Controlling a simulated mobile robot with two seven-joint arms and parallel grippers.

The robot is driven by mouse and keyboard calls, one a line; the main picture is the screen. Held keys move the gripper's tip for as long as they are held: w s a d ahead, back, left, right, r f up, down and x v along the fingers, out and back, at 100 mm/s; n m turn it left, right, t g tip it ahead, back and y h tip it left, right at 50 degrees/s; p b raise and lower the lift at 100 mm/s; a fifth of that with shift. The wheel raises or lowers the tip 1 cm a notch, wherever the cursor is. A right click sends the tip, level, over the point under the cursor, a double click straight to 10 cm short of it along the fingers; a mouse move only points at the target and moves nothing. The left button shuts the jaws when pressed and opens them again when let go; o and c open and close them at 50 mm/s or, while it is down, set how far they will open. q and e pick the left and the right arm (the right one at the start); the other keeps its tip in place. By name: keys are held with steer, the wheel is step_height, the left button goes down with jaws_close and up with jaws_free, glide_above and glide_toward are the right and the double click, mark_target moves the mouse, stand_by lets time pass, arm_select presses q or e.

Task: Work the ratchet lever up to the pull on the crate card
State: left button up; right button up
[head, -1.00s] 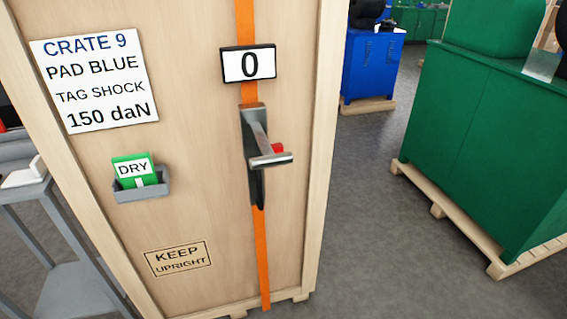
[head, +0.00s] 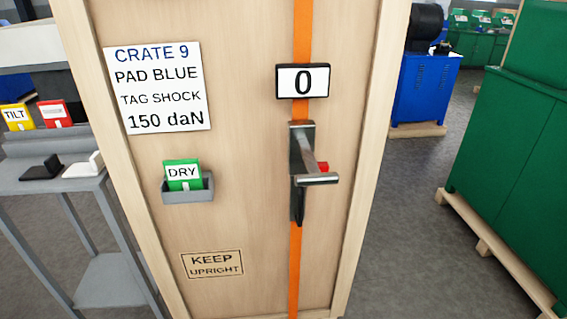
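The crate card (head: 156,87) on the wooden crate (head: 235,170) reads CRATE 9, PAD BLUE, TAG SHOCK, 150 daN. The ratchet (head: 299,150) sits on an orange strap (head: 295,262) that runs down the crate's face. Its metal lever (head: 316,178) sticks out from the crate with a crossbar grip at its end. A red part (head: 323,167) shows beside the lever. The display (head: 303,81) above the ratchet reads 0. Neither of my grippers is in view.
A green DRY tag (head: 184,173) stands in a grey holder (head: 188,194) on the crate. A grey cart (head: 60,185) at left bears yellow TILT (head: 17,116) and red (head: 56,113) tags and black and white pads. Green cabinet (head: 515,165) on pallet at right; grey floor is clear between.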

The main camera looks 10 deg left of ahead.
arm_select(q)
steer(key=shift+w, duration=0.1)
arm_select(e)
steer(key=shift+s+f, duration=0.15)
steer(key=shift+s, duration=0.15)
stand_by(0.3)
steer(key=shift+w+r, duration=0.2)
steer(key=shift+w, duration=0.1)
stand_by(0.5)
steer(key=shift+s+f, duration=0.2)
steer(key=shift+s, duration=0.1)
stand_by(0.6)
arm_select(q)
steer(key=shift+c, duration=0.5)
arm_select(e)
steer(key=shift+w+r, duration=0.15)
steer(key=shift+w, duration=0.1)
